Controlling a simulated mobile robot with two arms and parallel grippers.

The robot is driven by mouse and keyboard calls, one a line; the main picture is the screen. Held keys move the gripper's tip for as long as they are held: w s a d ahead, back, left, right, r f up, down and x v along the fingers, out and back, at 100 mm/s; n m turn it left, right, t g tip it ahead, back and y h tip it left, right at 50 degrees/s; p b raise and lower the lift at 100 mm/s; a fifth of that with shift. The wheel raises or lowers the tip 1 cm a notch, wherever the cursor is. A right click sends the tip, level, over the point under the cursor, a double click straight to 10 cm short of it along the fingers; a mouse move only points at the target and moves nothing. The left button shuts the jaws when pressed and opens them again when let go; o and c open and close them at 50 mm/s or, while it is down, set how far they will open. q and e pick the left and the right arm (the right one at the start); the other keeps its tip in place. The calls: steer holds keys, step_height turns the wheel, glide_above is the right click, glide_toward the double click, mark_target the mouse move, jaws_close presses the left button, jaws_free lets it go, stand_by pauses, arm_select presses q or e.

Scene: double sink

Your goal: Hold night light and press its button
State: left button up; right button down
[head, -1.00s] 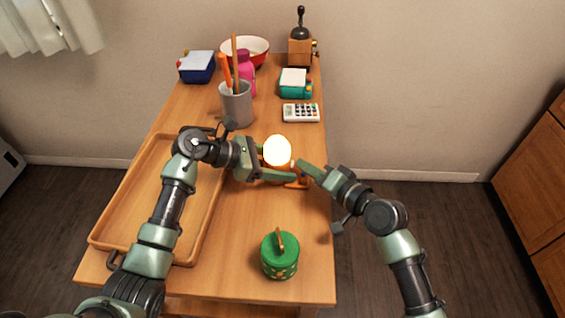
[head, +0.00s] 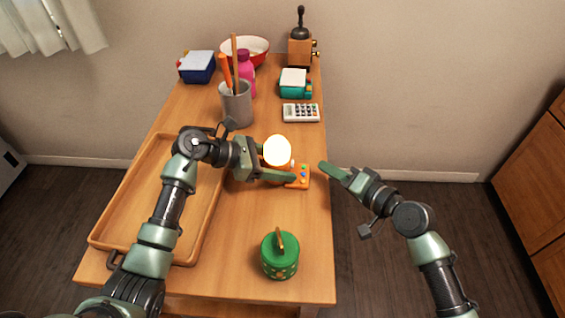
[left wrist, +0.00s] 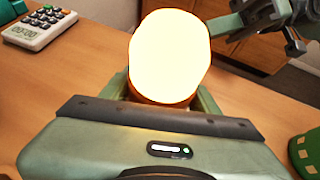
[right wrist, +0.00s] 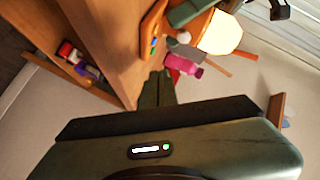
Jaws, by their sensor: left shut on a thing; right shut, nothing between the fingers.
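The night light (head: 277,151) stands on the table with a glowing white-yellow dome and an orange base with small coloured buttons (head: 303,175) on its right side. The glowing dome also fills the middle of the left wrist view (left wrist: 168,55). My left gripper (head: 279,165) is shut on the night light, its fingers around the body below the dome. My right gripper (head: 324,167) is shut and empty, to the right of the night light and apart from it, just past the table's right edge. In the right wrist view the lit dome (right wrist: 221,33) shows at the upper right.
A wooden tray (head: 205,215) lies on the left of the table (head: 245,240). A green canister (head: 279,258) stands near the front. A grey cup (head: 237,105) with utensils, a calculator (head: 301,113), a pink bottle (head: 246,75) and a grinder (head: 300,48) stand behind. Free floor is at the right.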

steer(key=shift+d, duration=0.8)
arm_select(q)
steer(key=o, duration=1.6)
